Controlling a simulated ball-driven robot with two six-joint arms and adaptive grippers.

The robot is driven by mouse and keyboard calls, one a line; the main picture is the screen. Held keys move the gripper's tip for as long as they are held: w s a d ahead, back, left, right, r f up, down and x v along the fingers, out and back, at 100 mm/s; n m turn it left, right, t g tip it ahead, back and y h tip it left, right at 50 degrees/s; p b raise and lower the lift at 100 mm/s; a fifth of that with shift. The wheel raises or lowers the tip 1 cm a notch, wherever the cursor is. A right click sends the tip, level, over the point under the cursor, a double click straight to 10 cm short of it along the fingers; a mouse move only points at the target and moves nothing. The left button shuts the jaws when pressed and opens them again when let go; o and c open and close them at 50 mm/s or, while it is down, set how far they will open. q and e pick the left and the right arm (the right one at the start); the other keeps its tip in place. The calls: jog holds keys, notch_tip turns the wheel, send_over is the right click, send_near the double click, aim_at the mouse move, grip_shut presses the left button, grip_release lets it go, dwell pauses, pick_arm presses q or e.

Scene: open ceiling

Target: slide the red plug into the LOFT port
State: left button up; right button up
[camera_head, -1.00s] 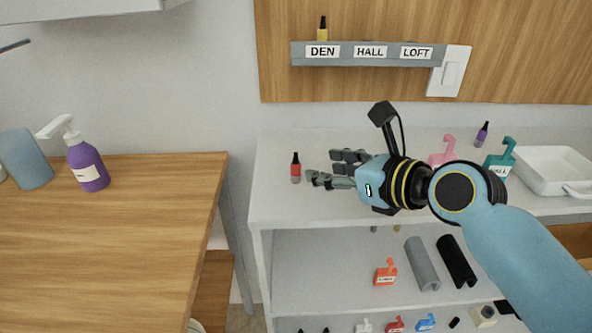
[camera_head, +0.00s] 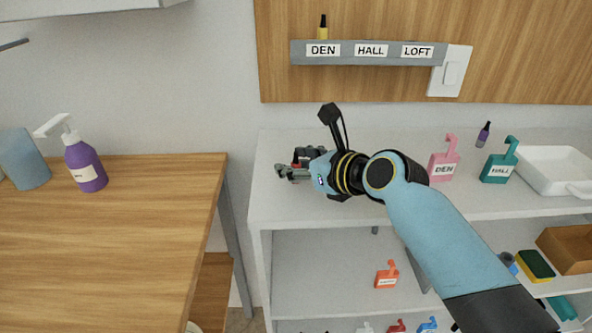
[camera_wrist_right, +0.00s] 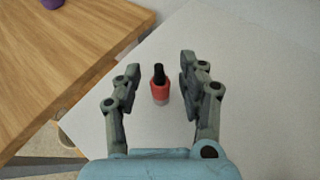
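The red plug (camera_head: 296,163), with a black top, stands upright on the white shelf top. In the right wrist view the red plug (camera_wrist_right: 160,92) is between the two fingers, with a gap on each side. My right gripper (camera_head: 294,164) is open around it and partly hides it in the head view; it also shows in the right wrist view (camera_wrist_right: 160,68). The LOFT label (camera_head: 417,51) is on the right part of the grey wall bar (camera_head: 346,62). No plug shows above LOFT. My left gripper is not in view.
A yellow plug (camera_head: 323,28) stands above DEN on the bar. A light switch (camera_head: 451,72) is beside LOFT. A pink DEN tag (camera_head: 444,160), teal HALL tag (camera_head: 500,162), purple plug (camera_head: 483,134) and white tray (camera_head: 545,157) are to the right on the shelf top.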

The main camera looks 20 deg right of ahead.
grip_shut()
jog(key=shift+r, duration=0.1)
